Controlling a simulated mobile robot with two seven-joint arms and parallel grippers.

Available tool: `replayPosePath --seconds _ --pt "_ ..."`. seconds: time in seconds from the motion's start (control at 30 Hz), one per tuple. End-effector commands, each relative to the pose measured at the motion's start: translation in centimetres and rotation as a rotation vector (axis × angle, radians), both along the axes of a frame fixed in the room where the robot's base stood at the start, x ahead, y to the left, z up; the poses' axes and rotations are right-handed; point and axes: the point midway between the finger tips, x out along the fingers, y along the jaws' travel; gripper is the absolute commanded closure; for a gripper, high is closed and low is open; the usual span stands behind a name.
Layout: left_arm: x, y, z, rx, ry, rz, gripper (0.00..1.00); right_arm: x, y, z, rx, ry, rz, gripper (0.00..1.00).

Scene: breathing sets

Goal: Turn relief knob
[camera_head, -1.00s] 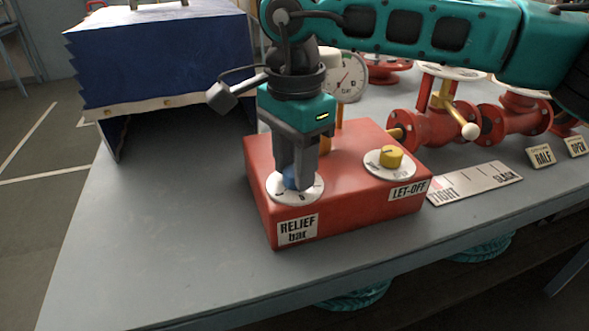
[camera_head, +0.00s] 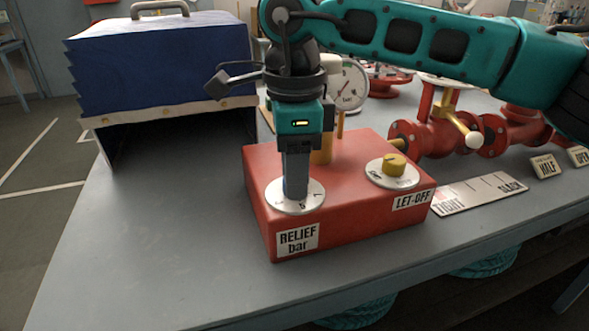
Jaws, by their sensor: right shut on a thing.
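The relief knob sits on a white numbered dial (camera_head: 312,198) at the left of a red box (camera_head: 345,212). A "RELIEF bar" label (camera_head: 297,239) is on the box front below it. My right gripper (camera_head: 296,193) points straight down over the dial and is shut on the relief knob. The fingers hide the knob, so its pointing direction cannot be seen. The gripper shows edge-on, one finger in front of the other. My left gripper is not in view.
A yellow let-off knob (camera_head: 394,164) is on the same box, right of my gripper. A gauge (camera_head: 349,86) stands behind. Red valves (camera_head: 430,138) and a tight-slack plate (camera_head: 480,193) lie right. A blue bellows-like case (camera_head: 160,65) stands left. The table front (camera_head: 150,250) is clear.

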Motion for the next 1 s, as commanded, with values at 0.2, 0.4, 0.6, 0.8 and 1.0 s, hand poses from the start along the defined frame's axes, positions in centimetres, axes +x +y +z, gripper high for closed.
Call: replayPosePath --seconds 0.2,0.4,0.6,0.8,1.0 --pt "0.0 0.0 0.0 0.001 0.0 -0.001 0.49 0.1 0.0 0.1 0.0 -0.003 -0.004 0.93" --pt "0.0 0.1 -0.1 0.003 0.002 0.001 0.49 0.1 0.0 0.1 0.0 -0.003 -0.003 0.58" --pt "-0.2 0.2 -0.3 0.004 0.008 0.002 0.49 0.0 0.0 0.1 0.0 -0.001 -0.002 0.39" --pt "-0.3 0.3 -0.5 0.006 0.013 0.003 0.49 0.0 0.0 0.0 0.0 -0.001 -0.002 0.37" --pt "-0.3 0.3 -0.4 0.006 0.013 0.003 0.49 0.0 0.0 1.2 0.0 -0.002 -0.002 0.37"
